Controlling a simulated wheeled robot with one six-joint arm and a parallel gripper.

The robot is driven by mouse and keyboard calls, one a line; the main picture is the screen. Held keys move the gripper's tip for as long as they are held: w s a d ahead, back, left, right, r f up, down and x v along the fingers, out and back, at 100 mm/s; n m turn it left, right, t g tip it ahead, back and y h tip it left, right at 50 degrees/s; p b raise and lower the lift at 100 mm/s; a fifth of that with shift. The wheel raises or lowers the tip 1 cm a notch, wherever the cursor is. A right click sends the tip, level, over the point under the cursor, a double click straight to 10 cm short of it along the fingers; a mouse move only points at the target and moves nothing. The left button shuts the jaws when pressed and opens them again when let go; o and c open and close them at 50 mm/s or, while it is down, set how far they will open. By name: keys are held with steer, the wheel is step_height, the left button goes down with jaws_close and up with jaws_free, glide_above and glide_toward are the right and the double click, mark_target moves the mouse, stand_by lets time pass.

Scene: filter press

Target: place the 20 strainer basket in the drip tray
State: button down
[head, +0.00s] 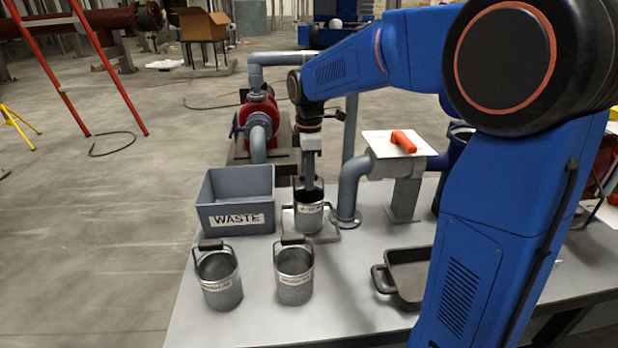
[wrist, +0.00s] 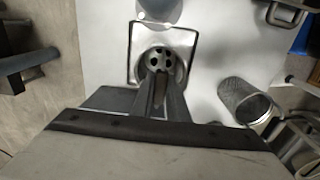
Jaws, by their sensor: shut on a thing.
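My gripper (head: 309,184) points straight down at a grey metal strainer basket (head: 308,217) beside the waste bin. The fingers are shut at the basket's upper part; exactly which part they grip is hidden. In the wrist view, the fingers (wrist: 160,78) close above a round perforated bottom, inside a rectangular wire frame (wrist: 195,42). The basket's label is too small to read surely. A dark shallow tray (head: 381,281), seemingly the drip tray, is at the right, partly behind my arm.
Two more labelled strainer baskets, one at the left (head: 219,281) and one in the middle (head: 294,276), stand at the front. The grey bin marked WASTE (head: 236,219) is left of my gripper. A pipe (head: 350,170) rises close right. Bare tabletop (head: 345,260) separates basket and tray.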

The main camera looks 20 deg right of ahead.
steer(key=shift+f, duration=0.1)
steer(key=c, duration=1.7)
jaws_free()
step_height(320, 180, up, 11)
steer(key=shift+r, duration=0.1)
steer(key=s+d+f+m+t, duration=0.15)
steer(key=s+m, duration=0.25)
steer(key=s, duration=0.4)
steer(key=s+d+m+t, duration=0.1)
steer(key=s+d+m, duration=0.15)
steer(key=s, duration=0.55)
steer(key=shift+s+d+f+m+t, duration=0.4)
steer(key=shift+s+f+m, duration=1.35)
steer(key=shift+s, duration=0.7)
steer(key=shift+s+d+f+m+t, duration=0.3)
steer(key=shift+s+f+m, duration=1.05)
steer(key=shift+s+f, duration=0.95)
steer(key=shift+s+d+f+m+t, duration=0.4)
steer(key=shift+s+f+m, duration=1.2)
steer(key=shift+s, duration=1.05)
